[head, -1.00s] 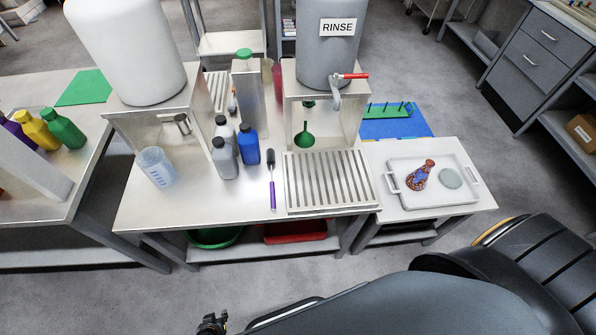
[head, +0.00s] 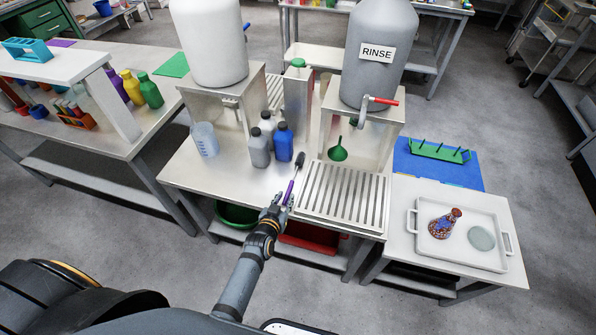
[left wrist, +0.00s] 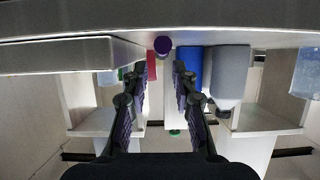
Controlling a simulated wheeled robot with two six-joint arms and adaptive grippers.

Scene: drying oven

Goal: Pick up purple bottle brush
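The purple bottle brush (head: 290,190) lies on the steel table just left of the slatted drain rack, its black bristle head (head: 300,160) pointing away and its purple handle toward the front edge. My left gripper (head: 282,203) is at the handle's near end, by the table's front edge. In the left wrist view the round purple handle end (left wrist: 162,45) shows just beyond and between the fingertips. The left gripper (left wrist: 159,70) is open with nothing between its fingers; the handle looks clear of both. My right gripper is not in view.
The drain rack (head: 343,197) is close on the right of the brush. The blue bottle (head: 283,143) and grey bottle (head: 258,149) stand behind it to the left. A clear beaker (head: 205,139) stands farther left. The table is bare left of the brush.

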